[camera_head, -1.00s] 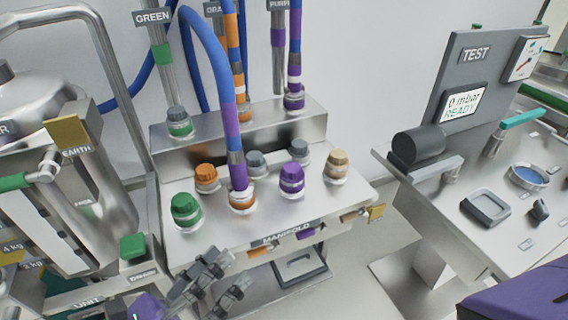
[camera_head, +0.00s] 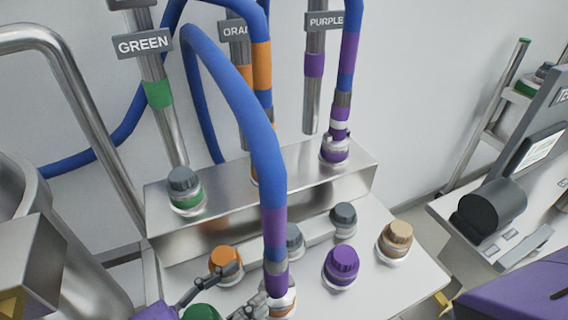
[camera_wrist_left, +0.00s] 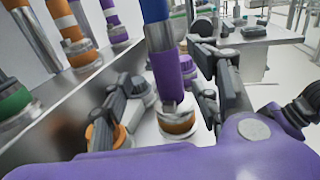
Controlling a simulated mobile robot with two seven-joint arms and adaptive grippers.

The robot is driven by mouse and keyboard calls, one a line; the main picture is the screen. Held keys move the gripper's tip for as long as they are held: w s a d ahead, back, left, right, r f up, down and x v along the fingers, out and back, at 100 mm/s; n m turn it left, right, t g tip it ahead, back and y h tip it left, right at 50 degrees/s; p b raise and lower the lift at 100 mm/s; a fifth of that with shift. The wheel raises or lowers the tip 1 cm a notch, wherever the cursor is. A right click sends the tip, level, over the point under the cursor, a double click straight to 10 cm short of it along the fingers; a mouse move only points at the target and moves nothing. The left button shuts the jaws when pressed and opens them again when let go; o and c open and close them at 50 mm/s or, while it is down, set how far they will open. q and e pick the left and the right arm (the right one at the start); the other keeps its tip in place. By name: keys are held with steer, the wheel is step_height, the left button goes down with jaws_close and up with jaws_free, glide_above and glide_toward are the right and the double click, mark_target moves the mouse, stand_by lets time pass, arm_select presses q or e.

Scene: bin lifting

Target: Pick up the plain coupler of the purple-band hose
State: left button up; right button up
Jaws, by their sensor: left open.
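In the head view a blue hose with a purple band (camera_head: 274,230) hangs down to the manifold's front row. Its purple lower end, the coupler (camera_head: 277,280), sits upright on an orange-ringed port, partly hidden at the frame's bottom. The wrist view shows this hose (camera_wrist_left: 165,75) and the orange-ringed port (camera_wrist_left: 177,122). My left gripper (camera_head: 250,284) is open, just left of the coupler. In the wrist view its two fingers (camera_wrist_left: 165,100) appear either side of the hose; contact cannot be told. Another purple-banded hose (camera_head: 345,70) ends at the rear ledge. My right gripper is out of view.
Orange (camera_head: 226,262), purple (camera_head: 342,265) and tan (camera_head: 394,240) capped ports stand close around the hose, with grey caps behind. A green-ringed port (camera_head: 185,190) is on the rear steel ledge (camera_head: 260,205). A bench with a dark cylinder (camera_head: 492,207) stands to the right.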

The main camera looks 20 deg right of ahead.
mark_target(265, 273)
arm_select(q)
steer(key=p+x, duration=0.1)
steer(key=x, duration=0.3)
steer(key=p+x, duration=0.1)
steer(key=x, duration=0.2)
steer(key=shift+s+d+r+p, duration=0.2)
steer(key=shift+s+r+p, duration=0.05)
steer(key=shift+r+p, duration=0.15)
steer(key=shift+d+f, duration=0.1)
steer(key=shift+d, duration=0.05)
steer(key=shift+f, duration=0.1)
steer(key=c, duration=1.3)
jaws_close()
steer(key=shift+w+r, duration=0.1)
steer(key=shift+r, duration=0.1)
